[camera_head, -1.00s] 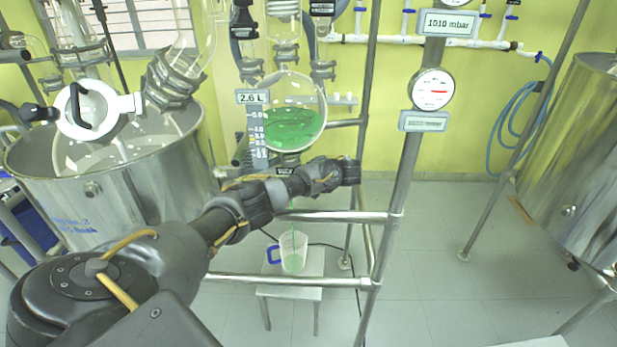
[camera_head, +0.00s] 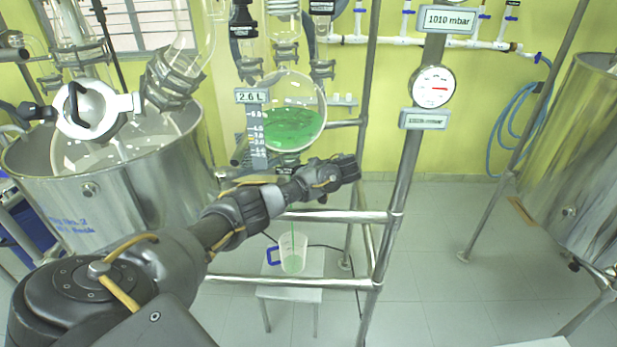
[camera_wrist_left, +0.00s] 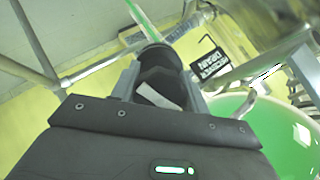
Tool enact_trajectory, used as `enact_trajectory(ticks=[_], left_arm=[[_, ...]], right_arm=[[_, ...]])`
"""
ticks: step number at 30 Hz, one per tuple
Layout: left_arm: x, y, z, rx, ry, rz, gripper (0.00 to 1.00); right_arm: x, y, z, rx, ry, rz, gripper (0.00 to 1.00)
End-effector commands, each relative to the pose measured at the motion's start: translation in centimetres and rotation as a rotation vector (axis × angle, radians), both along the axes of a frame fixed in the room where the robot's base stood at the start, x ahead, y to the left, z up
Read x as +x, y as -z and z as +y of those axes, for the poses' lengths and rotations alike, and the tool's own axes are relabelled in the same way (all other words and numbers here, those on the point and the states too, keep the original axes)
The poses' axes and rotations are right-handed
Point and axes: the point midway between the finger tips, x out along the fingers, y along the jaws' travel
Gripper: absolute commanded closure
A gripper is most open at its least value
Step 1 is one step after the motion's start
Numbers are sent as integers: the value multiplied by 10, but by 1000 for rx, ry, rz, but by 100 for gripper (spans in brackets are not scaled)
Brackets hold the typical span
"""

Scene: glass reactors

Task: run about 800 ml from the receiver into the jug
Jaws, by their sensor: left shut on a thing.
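The receiver (camera_head: 295,112) is a round glass flask with green liquid in its lower part; the level plate (camera_head: 252,97) beside it reads 2.6 L. My left gripper (camera_head: 347,168) is below the flask. In the left wrist view the gripper (camera_wrist_left: 160,82) is shut on a part at the receiver drain, probably the valve handle, mostly hidden between the fingers. A thin green stream falls below my wrist into the jug (camera_head: 299,244). The jug is clear, with a blue handle on its left and some green liquid at the bottom. My right gripper is not in view.
The jug stands on a small white stool (camera_head: 308,293) behind a steel frame rail (camera_head: 330,217). A steel post (camera_head: 392,235) with a pressure gauge (camera_head: 433,87) rises to the right. A large steel vessel (camera_head: 95,195) stands left.

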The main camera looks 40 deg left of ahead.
Motion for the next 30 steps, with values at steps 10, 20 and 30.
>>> enact_trajectory(ticks=[10,20,30], left_arm=[[0,-1,0,0,2,-1,49],[0,0,0,1,1,0,33],[-4,-18,-30,-1,5,-3,33]], right_arm=[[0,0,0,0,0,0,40],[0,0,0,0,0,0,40],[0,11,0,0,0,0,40]])
